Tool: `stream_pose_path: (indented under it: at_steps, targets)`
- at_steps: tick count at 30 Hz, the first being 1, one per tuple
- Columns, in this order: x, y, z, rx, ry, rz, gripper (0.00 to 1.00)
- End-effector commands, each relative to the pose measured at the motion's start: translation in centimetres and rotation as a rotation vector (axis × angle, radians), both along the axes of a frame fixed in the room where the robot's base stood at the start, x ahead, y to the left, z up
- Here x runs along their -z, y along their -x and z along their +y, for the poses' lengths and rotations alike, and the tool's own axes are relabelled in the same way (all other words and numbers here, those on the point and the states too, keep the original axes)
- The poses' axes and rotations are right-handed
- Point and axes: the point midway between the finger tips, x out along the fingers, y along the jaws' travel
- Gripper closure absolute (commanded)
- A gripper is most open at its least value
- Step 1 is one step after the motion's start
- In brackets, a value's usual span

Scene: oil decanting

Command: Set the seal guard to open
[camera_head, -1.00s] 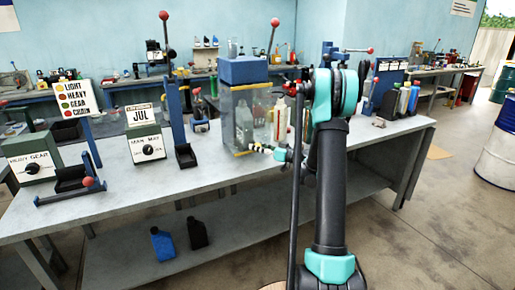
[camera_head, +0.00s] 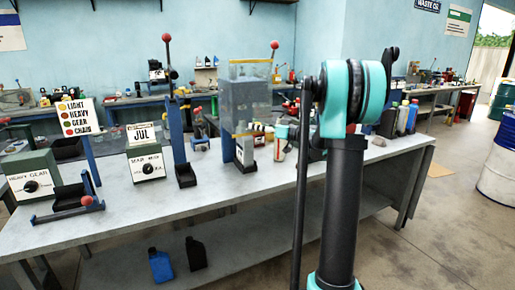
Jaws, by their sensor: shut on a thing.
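The seal guard (camera_head: 233,73) is a clear, yellow-edged box on the blue sealing station (camera_head: 228,146) in mid-bench. It sits high, around the station's blue-grey upper block (camera_head: 250,100), with its lower edge above the bench. The front of the station below it is uncovered. My gripper (camera_head: 264,133) is small in view beside the guard's lower right edge, shut on the guard. The finger contact is too small to see clearly, and my arm covers the area to the right.
Several bottles (camera_head: 407,115) stand at the right.

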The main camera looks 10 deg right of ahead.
Motion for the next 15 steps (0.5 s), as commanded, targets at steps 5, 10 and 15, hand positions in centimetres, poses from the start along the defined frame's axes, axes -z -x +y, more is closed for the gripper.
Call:
stream_pose_path:
  at_steps: [5,10,15]
  targets:
    - [-5.2,0.0,0.0,0.0,-0.002,0.0,1.0]
    - [-8.5,0.0,0.0,0.0,-0.002,0.0,1.0]
    - [-10.2,0.0,0.0,0.0,-0.002,0.0,1.0]
